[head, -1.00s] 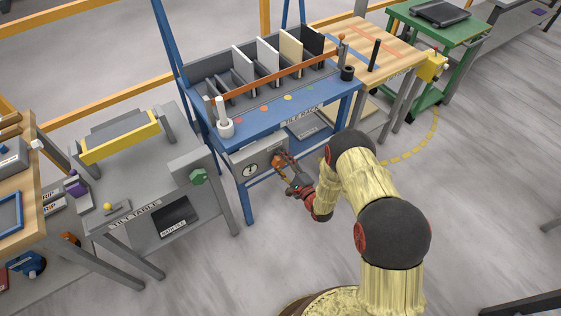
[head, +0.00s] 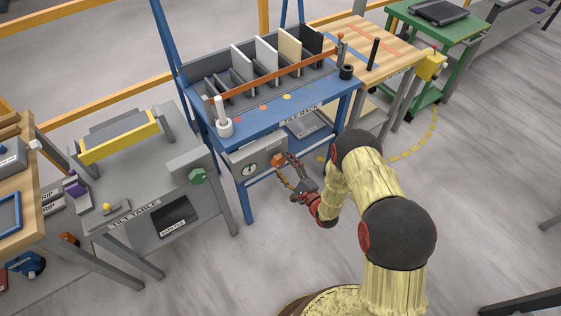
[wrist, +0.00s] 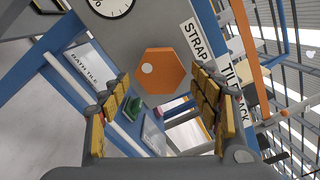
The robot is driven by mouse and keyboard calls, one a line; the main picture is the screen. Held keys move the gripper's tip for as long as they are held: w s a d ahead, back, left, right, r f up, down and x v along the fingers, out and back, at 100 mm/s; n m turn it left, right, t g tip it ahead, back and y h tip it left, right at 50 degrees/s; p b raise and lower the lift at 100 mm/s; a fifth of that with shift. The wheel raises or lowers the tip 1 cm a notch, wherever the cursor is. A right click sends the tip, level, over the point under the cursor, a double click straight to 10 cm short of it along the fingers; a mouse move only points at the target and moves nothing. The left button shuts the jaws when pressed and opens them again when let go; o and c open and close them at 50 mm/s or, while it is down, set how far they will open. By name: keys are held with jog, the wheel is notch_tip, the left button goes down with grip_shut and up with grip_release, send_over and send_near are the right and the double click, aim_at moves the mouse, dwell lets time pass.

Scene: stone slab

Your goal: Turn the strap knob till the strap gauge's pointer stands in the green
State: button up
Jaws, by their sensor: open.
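The strap knob is an orange hexagonal knob (head: 277,160) on the grey panel under the blue tilt rack. In the wrist view the knob (wrist: 163,70) faces me, with a pale dot on its face and a STRAP label (wrist: 193,38) to its right. The strap gauge (head: 249,170) is a white dial left of the knob; its pointer reading is too small to tell. In the wrist view the gauge (wrist: 110,4) is cut by the top edge. My gripper (head: 285,171) is open in front of the knob. Its yellow-padded fingers (wrist: 156,98) stand apart, with the knob beyond and between them.
The blue tilt rack (head: 258,119) holds upright panels behind an orange bar. A grey tilt table (head: 130,186) with a green knob (head: 198,176) stands to the left. A wooden bench (head: 399,52) and a green cart (head: 462,42) stand to the right.

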jog(key=v, duration=0.8)
jog(key=shift+s+d, duration=0.3)
